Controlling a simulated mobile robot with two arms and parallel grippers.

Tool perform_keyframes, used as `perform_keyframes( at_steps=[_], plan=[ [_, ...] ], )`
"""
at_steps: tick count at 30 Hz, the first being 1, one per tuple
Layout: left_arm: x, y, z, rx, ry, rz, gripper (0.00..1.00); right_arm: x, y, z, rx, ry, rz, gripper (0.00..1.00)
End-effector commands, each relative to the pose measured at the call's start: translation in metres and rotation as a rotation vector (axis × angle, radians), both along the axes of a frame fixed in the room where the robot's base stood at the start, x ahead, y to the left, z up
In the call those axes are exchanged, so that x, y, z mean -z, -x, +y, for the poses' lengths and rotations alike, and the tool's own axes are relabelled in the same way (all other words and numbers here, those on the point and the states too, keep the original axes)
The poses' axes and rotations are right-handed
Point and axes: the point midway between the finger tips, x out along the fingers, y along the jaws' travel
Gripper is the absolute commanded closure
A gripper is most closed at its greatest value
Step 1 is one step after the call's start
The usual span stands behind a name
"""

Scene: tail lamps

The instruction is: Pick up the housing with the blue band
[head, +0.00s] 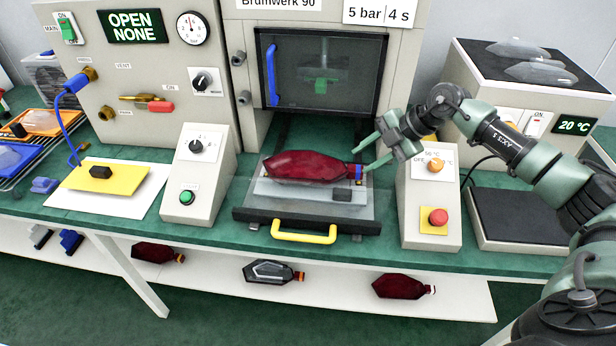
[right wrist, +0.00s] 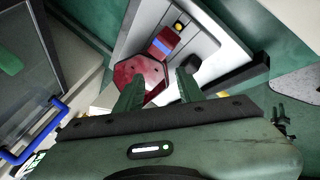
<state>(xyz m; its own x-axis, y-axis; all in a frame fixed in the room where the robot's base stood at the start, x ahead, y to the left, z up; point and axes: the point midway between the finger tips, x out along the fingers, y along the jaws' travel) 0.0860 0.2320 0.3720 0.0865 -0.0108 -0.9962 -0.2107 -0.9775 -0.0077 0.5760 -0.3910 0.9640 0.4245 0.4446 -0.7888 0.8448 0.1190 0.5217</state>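The housing with the blue band (head: 305,167) is a dark red, elongated lamp body. It lies on the pale plate of the pulled-out tray (head: 245,213), its blue band (head: 358,173) at the right end. My right gripper (head: 359,160) is open, its green fingers apart near the banded end. In the right wrist view the red body (right wrist: 138,78) and the blue band (right wrist: 161,46) show ahead of the open fingers (right wrist: 158,72). The fingers partly cover the housing; I cannot tell whether they touch it. My left gripper is not in view.
The tray's yellow handle (head: 303,237) faces front. Control boxes stand left (head: 200,172) and right (head: 430,200) of it. The machine window (head: 320,70) is behind. Other housings lie on the lower shelf: one left (head: 152,252), one middle (head: 270,271), one right (head: 400,286).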

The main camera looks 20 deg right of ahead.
Motion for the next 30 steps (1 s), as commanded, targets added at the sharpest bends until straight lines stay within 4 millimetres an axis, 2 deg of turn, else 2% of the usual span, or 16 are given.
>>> perform_keyframes(
  at_steps=[15,23,24,28,30],
  plan=[
    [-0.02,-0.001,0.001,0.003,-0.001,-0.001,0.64,0.051,-0.029,0.028,0.0,-0.001,0.001,0.62],
    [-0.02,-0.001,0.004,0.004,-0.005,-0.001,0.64,0.056,-0.031,0.03,0.0,0.001,-0.001,0.62],
    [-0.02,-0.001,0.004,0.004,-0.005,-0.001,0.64,0.056,-0.031,0.029,0.0,0.001,-0.001,0.65],
    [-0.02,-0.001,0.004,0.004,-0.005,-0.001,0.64,0.056,-0.031,0.03,0.0,0.001,-0.001,1.0],
    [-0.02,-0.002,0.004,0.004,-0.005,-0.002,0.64,0.056,-0.031,0.029,0.0,0.001,-0.001,1.0]
  ],
)
